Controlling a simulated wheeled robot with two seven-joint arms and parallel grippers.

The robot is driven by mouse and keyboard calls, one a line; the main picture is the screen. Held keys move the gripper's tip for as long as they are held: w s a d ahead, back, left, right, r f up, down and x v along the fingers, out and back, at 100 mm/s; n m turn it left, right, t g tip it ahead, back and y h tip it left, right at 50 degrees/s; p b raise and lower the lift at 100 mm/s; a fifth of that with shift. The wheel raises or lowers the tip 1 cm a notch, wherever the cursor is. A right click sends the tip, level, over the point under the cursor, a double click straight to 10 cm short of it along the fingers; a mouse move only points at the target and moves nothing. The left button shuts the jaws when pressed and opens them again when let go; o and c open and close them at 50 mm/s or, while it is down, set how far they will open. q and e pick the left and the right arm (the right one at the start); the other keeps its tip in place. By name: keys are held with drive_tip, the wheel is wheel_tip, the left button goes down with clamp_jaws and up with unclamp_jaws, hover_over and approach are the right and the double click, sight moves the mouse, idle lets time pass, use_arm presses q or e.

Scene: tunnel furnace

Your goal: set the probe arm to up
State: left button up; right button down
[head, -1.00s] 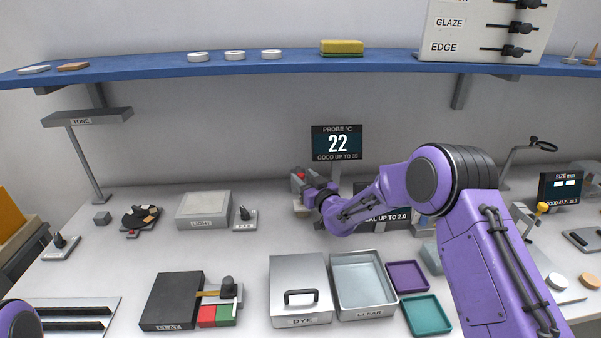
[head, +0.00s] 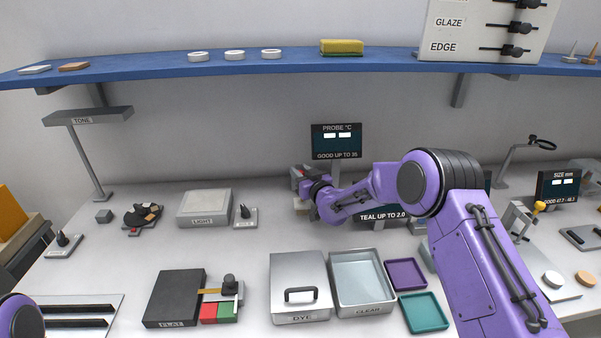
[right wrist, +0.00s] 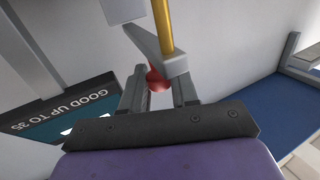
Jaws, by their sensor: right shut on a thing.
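The probe station (head: 297,180) is a small grey unit with a red part, below the probe display (head: 336,142), which shows two white bars and "GOOD UP TO 35". My right gripper (head: 309,187) is at the station and partly covers it. In the right wrist view, my right gripper (right wrist: 158,98) is shut on a red knob (right wrist: 157,80) between its fingers. A yellow rod (right wrist: 162,25) and a grey bracket (right wrist: 160,58) show beside the knob. Whether the probe arm is up or down is not clear. My left gripper is out of view.
A second display (head: 380,214) stands right of the probe station, partly behind my arm. A lidded dye box (head: 299,272), a clear tray (head: 362,258) and purple (head: 405,262) and teal (head: 426,300) trays stand in front. A blue shelf (head: 290,61) runs above.

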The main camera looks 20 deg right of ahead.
drive_tip(key=r+g+p, duration=0.1)
drive_tip(key=p, duration=0.1)
drive_tip(key=w+r+m+g+p, duration=0.1)
drive_tip(key=r+p, duration=0.1)
drive_tip(key=shift+d, duration=0.2)
drive_tip(key=shift+w+d+r+g+p, duration=0.15)
drive_tip(key=shift+w+r+g+p, duration=0.15)
drive_tip(key=shift+w+g+p, duration=0.45)
drive_tip(key=shift+w+d+r, duration=0.15)
drive_tip(key=shift+w+r, duration=0.1)
drive_tip(key=shift+r, duration=0.3)
drive_tip(key=shift+w+d+r+m+g+p, duration=0.15)
drive_tip(key=shift+w+m+g+p, duration=0.25)
drive_tip(key=shift+g+p, duration=0.25)
drive_tip(key=c, duration=1)
unclamp_jaws()
drive_tip(key=shift+s, duration=0.15)
